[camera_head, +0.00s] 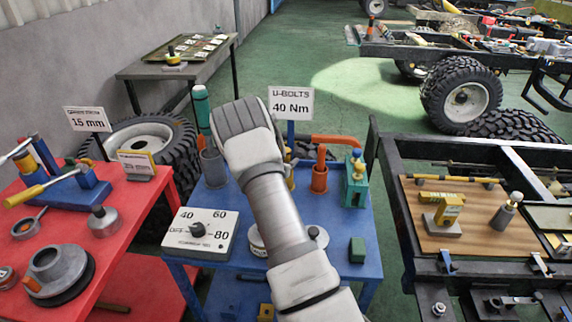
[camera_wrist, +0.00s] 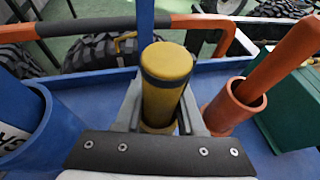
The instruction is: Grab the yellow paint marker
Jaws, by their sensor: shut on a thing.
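The yellow paint marker (camera_wrist: 166,85), a thick yellow cylinder with a dark band near its top, stands upright in the wrist view. My gripper (camera_wrist: 160,118) is shut on it, one finger on each side. Its lower end is hidden between the fingers; a yellow rim shows around it there, and I cannot tell whether it still sits in a holder. In the head view my arm covers most of this spot above the blue table (camera_head: 335,220), and the fingertips are hidden.
An orange cup with an orange-handled tool (camera_wrist: 235,103) stands close on the right, a blue cup (camera_wrist: 30,125) on the left. A green block (camera_wrist: 288,115) is further right. The U-BOLTS 40 Nm sign (camera_head: 291,103) rises behind. A dial box (camera_head: 200,233) sits at the front left.

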